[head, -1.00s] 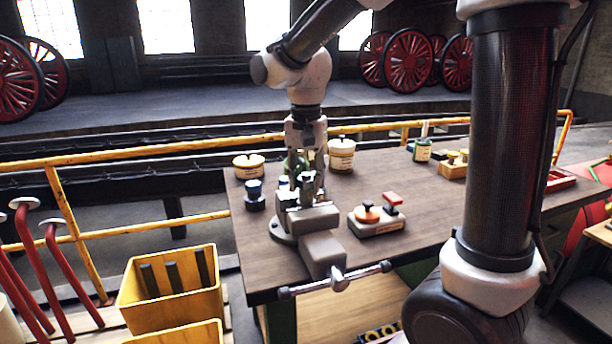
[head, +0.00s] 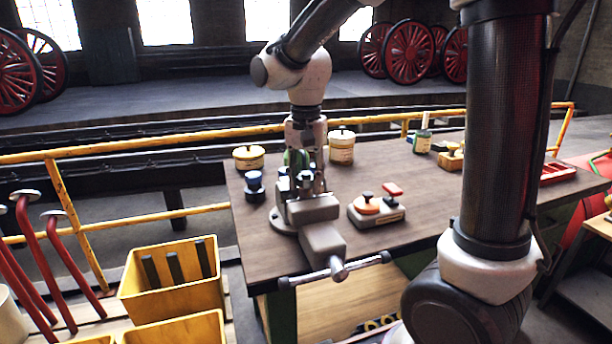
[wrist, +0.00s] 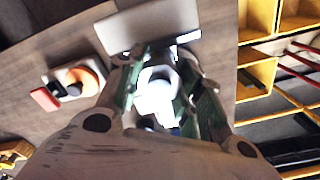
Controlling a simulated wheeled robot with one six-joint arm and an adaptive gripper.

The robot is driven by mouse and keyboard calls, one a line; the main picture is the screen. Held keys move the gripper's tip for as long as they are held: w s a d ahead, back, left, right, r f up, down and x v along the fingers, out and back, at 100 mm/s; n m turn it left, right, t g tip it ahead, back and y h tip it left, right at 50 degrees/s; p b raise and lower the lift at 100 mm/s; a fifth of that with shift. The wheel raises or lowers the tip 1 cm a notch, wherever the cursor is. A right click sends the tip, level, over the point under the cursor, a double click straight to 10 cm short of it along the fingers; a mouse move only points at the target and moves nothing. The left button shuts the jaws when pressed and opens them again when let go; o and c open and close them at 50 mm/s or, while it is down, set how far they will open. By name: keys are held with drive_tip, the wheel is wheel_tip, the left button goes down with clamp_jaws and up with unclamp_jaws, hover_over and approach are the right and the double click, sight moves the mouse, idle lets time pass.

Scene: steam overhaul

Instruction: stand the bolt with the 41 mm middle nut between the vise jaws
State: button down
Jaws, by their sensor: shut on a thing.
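The grey bench vise (head: 323,241) stands at the front left of the workbench, its screw handle toward me. My gripper (head: 306,186) points down right over the vise jaws. In the wrist view its two green-lined fingers (wrist: 160,96) are shut around a bright metal bolt (wrist: 156,84), seen end-on. A vise jaw (wrist: 150,27) shows just beyond the fingers. The fingers and the vise hide most of the bolt in the head view. I cannot tell whether the bolt's lower end touches the vise, or read its nut size.
A blue-topped item (head: 254,187) is at left, and lidded pots (head: 341,148) (head: 249,157) stand behind. Yellow bins (head: 172,292) sit left of the bench. The bench's middle is clear.

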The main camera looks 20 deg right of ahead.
drive_tip(key=c, duration=0.9)
unclamp_jaws()
drive_tip(key=shift+r, duration=4.05)
